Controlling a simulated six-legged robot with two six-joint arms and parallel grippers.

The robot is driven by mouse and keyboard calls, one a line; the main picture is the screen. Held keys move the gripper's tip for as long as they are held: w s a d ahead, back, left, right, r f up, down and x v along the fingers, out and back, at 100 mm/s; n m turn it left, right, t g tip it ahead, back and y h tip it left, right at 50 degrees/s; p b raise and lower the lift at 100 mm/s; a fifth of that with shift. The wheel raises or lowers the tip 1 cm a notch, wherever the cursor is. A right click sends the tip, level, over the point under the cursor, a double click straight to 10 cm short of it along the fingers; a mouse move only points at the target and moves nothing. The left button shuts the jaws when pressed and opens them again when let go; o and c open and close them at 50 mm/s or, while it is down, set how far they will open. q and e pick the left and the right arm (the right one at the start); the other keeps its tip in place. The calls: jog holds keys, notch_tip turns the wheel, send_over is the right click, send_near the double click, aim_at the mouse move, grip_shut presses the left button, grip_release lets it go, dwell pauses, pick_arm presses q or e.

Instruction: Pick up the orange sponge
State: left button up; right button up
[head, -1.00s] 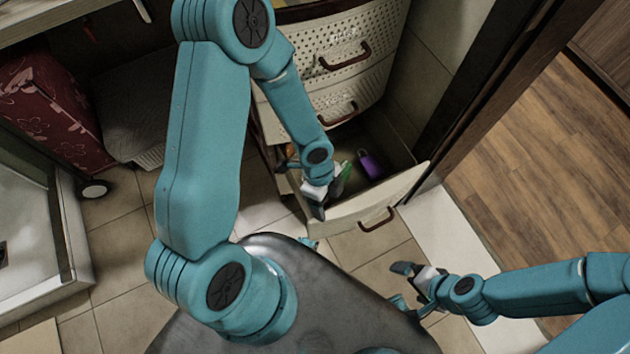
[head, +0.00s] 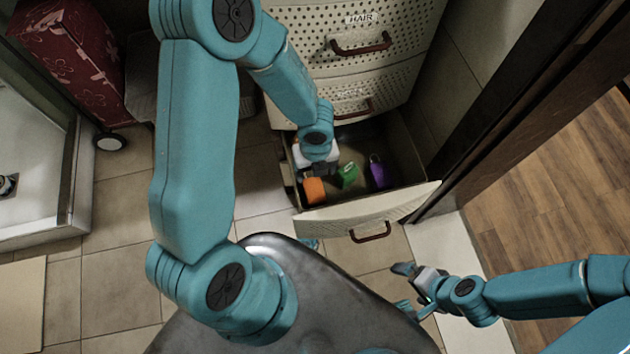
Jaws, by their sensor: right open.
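The orange sponge (head: 314,191) is in the open bottom drawer (head: 375,210), near its left front corner. My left gripper (head: 322,171) is over the left part of the drawer, just behind and above the sponge in the picture. Its fingers are small and dark from this angle, so whether they are open or shut is unclear. No held object can be made out there. My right gripper (head: 405,287) is open and empty, in front of the drawer at the lower right, well away from the sponge.
A green item (head: 347,175) and a purple item (head: 378,173) lie to the right of the sponge in the drawer. Closed upper drawers (head: 355,62) rise behind. A dark door frame (head: 500,125) stands at the right.

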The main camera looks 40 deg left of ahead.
pick_arm(q)
notch_tip(320, 180, down, 11)
jog(key=b, duration=0.7)
jog(key=shift+f, duration=0.15)
notch_tip(320, 180, down, 4)
jog(key=b, duration=0.2)
jog(key=shift+f+b, duration=0.1)
jog(key=shift+b, duration=0.3)
jog(key=shift+f, duration=0.45)
jog(key=shift+r, duration=0.1)
jog(key=c, duration=0.7)
